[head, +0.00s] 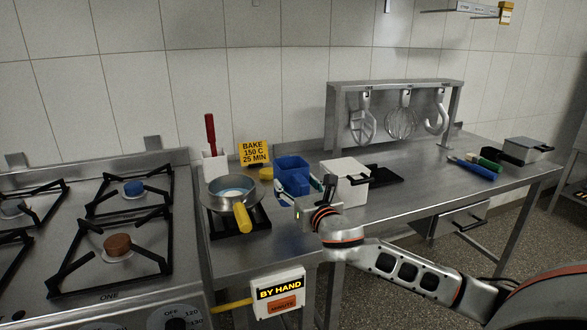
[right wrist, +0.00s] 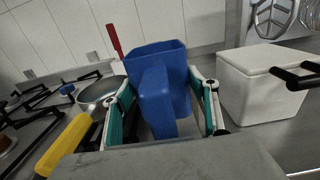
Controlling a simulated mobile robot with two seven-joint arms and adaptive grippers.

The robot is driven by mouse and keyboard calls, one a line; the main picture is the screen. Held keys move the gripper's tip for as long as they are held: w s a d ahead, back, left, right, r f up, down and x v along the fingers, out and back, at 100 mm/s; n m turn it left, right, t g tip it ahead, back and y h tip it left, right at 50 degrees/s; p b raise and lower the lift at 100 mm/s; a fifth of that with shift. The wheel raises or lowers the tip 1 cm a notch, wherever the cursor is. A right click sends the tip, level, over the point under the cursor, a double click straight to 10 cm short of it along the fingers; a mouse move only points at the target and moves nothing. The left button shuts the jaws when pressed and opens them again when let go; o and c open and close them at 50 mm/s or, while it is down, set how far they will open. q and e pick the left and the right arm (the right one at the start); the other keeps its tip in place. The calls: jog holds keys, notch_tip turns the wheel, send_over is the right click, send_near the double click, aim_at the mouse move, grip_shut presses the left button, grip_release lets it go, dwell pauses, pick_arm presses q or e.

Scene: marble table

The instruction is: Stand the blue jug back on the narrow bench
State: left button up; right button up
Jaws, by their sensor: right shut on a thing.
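The blue jug (head: 292,170) is near the middle of the head view, upright or nearly so. My right gripper (head: 299,189) is shut on it, and its arm comes in from the lower right. In the right wrist view the jug (right wrist: 180,70) stands between the two green-padded fingers, with its handle towards the camera. Its base is hidden, so I cannot tell whether it touches the steel bench (head: 415,200) or hangs just above it. My left gripper is not in view.
A pan with a yellow handle (head: 242,217) is left of the jug, and a white lidded box (head: 344,180) close on its right. A yellow sign (head: 254,153) stands behind. A utensil rack (head: 395,85) is farther right. The stove (head: 100,240) adjoins on the left.

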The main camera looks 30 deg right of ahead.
notch_tip(320, 180, down, 5)
jog(key=shift+r, duration=0.2)
jog(key=shift+f+b, duration=0.3)
jog(key=shift+f, duration=0.1)
jog(key=shift+f, duration=0.15)
jog(key=o, duration=1.1)
